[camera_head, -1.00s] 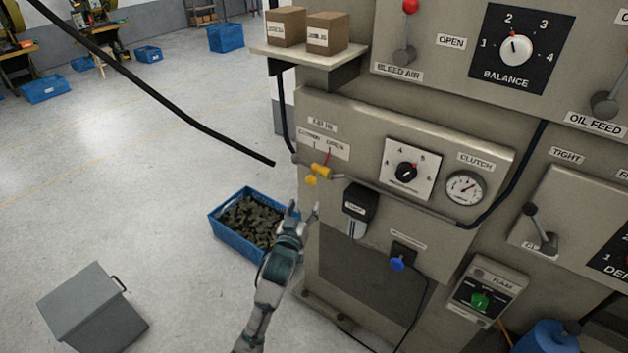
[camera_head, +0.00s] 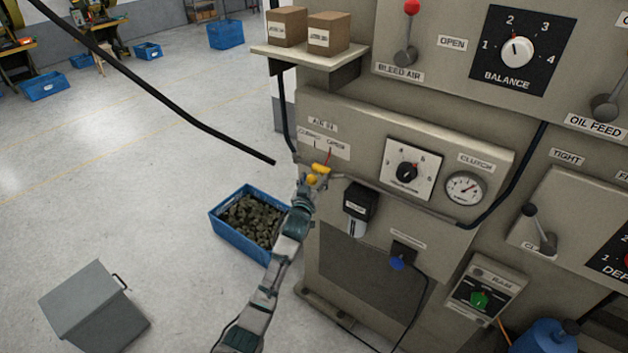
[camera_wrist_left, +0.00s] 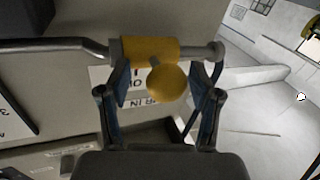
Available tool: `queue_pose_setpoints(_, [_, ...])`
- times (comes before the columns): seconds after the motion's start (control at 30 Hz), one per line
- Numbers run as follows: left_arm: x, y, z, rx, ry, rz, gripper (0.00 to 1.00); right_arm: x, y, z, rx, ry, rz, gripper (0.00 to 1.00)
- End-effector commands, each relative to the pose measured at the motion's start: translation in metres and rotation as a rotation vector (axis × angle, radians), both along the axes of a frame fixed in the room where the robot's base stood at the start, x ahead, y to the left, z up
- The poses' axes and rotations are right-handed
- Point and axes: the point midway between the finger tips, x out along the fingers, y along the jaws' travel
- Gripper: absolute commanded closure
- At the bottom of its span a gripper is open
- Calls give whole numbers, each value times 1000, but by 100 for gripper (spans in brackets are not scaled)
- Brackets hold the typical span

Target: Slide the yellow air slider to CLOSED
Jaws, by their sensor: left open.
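The yellow air slider (camera_head: 319,170) sits on a horizontal pipe at the upper left of the machine panel, below the AIR IN label and its CLOSED and OPEN marks. It is nearer the OPEN mark on the right. In the left wrist view the slider (camera_wrist_left: 149,50) is a yellow sleeve with a round yellow knob (camera_wrist_left: 168,83). My left gripper (camera_head: 309,182) is at the slider. In the left wrist view its open fingers (camera_wrist_left: 165,85) stand on either side of the knob. Whether they touch it I cannot tell. My right gripper is not in view.
A shelf (camera_head: 310,57) with two cardboard boxes juts out above the slider. A black filter unit (camera_head: 360,199) hangs to its lower right. A blue crate (camera_head: 237,238) of dark pieces stands on the floor below. The floor at left is mostly free.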

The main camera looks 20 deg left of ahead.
Motion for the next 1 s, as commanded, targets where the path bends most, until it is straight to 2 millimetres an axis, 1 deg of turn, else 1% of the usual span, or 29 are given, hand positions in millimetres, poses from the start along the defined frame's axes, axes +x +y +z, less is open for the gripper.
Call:
queue_pose_setpoints(0.03, [0, 1, 0, 0, 0, 1, 41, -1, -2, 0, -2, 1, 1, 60])
queue_pose_setpoints(0.07, [0, 1, 0, 0, 0, 1, 49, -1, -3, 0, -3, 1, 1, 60])
queue_pose_setpoints(0.1, [0, 1, -1, 0, 0, 1, 59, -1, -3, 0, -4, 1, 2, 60])
queue_pose_setpoints(0.17, [0, 2, -1, 0, 1, 1, 74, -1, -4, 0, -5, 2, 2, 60])
queue_pose_setpoints(0.2, [0, 2, -1, 0, 1, 1, 84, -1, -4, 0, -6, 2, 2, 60])
queue_pose_setpoints(0.27, [0, 1, -1, 0, 1, 1, 99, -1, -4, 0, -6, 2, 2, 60])
queue_pose_setpoints(0.3, [0, 1, -1, 0, 1, 1, 100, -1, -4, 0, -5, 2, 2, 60])
queue_pose_setpoints(0.47, [1, 4, 0, 1, 2, 3, 100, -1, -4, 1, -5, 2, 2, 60])
queue_pose_setpoints(0.57, [7, 19, 0, 5, 4, 5, 100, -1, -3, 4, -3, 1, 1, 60])
queue_pose_setpoints(0.7, [17, 46, 1, 5, 3, 4, 100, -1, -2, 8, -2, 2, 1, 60])
queue_pose_setpoints(0.8, [22, 59, 0, 4, 1, 3, 100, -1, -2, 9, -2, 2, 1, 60])
queue_pose_setpoints(0.9, [23, 64, 1, 2, 0, 2, 100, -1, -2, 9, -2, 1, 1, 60])
queue_pose_setpoints(1.0, [23, 65, 1, 1, -1, 3, 100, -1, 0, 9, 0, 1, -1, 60])
